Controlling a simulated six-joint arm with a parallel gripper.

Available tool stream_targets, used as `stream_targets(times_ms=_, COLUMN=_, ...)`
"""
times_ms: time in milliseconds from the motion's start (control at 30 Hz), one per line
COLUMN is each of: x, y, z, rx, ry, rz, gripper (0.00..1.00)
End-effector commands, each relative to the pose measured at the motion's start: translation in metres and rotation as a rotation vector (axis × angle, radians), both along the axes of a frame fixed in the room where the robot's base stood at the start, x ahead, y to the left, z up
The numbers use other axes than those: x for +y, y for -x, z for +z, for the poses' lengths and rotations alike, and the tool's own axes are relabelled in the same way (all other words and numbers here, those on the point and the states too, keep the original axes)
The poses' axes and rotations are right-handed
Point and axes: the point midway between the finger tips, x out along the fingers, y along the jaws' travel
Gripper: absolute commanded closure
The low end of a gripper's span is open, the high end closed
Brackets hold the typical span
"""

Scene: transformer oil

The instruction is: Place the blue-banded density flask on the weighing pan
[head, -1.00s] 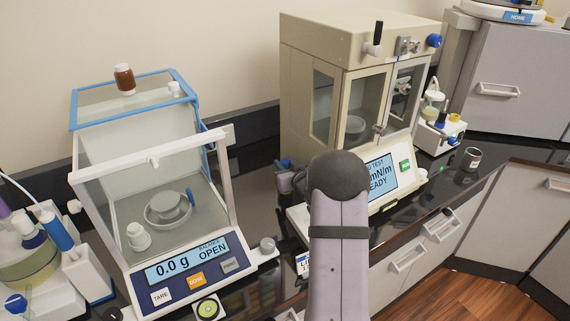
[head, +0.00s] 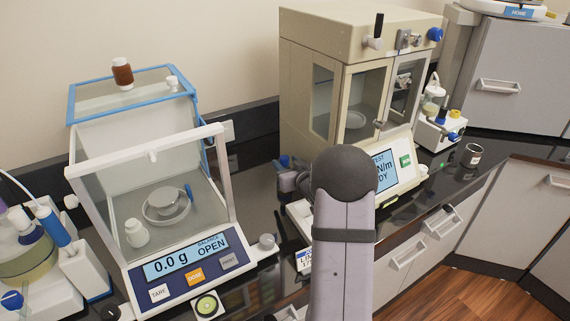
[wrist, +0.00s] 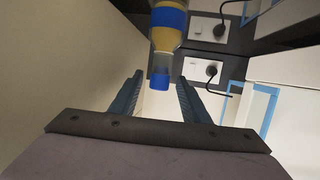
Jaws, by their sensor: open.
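The blue-banded density flask (wrist: 168,22) shows at the top of the wrist view, with amber contents, a wide blue band and a blue cap (wrist: 160,79). My gripper (wrist: 160,82) is open, and the cap appears between its fingertips with gaps on both sides. I cannot tell how deep the cap sits between them. The display reads 0.0 g, OPEN.
A small white bottle (head: 136,233) stands inside the balance, left of the pan. A brown bottle (head: 122,74) stands on its top. A beige test cabinet (head: 350,85) is right of centre. Bottles and tubes (head: 30,255) crowd the far left. Wall sockets (wrist: 203,70) show behind the flask.

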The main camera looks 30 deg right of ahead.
Motion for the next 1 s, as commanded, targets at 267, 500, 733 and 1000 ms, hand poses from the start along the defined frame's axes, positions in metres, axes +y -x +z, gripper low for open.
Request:
stream_targets(times_ms=267, x=0.007, y=0.031, z=0.004, rx=-0.001, ry=0.002, rz=-0.002, gripper=0.57)
stream_targets(times_ms=500, x=0.010, y=0.045, z=0.010, rx=-0.001, ry=0.000, rz=-0.001, gripper=0.57)
stream_targets(times_ms=733, x=0.011, y=0.047, z=0.010, rx=0.001, ry=0.000, rz=0.000, gripper=0.57)
stream_targets(times_ms=1000, x=0.026, y=0.051, z=0.019, rx=0.079, ry=0.041, rz=-0.039, gripper=0.57)
